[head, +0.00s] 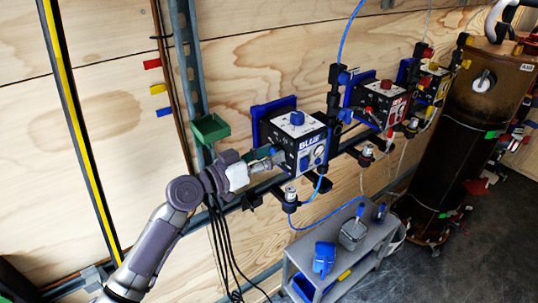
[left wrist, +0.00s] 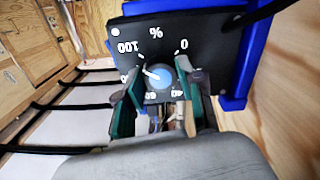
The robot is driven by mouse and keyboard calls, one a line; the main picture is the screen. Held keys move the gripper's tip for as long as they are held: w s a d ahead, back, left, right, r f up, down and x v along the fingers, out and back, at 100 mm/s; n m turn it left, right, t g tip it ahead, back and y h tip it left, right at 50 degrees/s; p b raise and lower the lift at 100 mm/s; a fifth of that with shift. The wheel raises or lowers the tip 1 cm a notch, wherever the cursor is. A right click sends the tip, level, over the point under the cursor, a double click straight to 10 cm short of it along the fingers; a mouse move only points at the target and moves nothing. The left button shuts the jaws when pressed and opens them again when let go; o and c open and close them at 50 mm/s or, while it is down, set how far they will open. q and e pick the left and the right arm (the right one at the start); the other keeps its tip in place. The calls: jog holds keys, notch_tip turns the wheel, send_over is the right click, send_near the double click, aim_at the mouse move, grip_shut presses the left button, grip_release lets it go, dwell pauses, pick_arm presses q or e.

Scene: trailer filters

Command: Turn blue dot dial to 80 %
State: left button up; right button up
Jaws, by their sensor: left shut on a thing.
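The blue-dotted dial (left wrist: 160,77) sits on a black panel (left wrist: 205,60) with a percent scale, which shows upside down in the left wrist view. Its white pointer line points to the left side of the picture, between the 100 mark and the lower left marks. My left gripper (left wrist: 162,92) is shut on the dial, one finger on each side. The left finger partly covers the mark near it. In the head view my left gripper (head: 270,158) reaches the left side of the black box marked BLUE (head: 309,141); the dial is hidden there.
A blue knob (head: 297,118) tops the box. Red and yellow boxes stand farther right along a rail. A green tray (head: 211,128) hangs above my left arm. A grey cart (head: 340,262) stands below, beside a brown cylinder (head: 462,135). Blue hoses hang near the box.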

pick_arm(q)
jog(key=n+p, duration=0.2)
jog(key=n, duration=0.6)
jog(key=shift+n, duration=0.3)
dwell(0.5)
jog(key=o, duration=1.1)
jog(key=shift+o, duration=0.2)
jog(key=v, duration=1.2)
